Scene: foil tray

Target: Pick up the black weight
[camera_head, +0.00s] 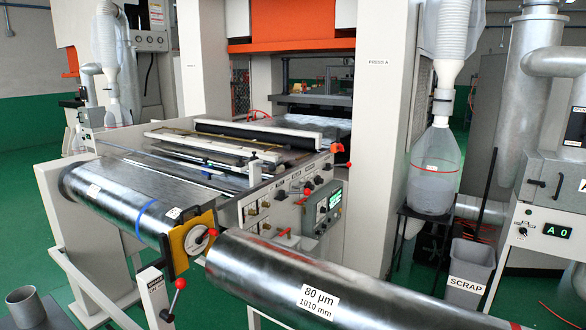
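I cannot make out a black weight anywhere in the head view. Neither of my grippers shows in this view, so I cannot see what they hold or where they are.
A large foil roll (340,285) labelled 80 µm lies across the front. Another roll (115,200) feeds the press machine (265,185). A grey cylinder (24,305) stands at lower left. Green floor shows between.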

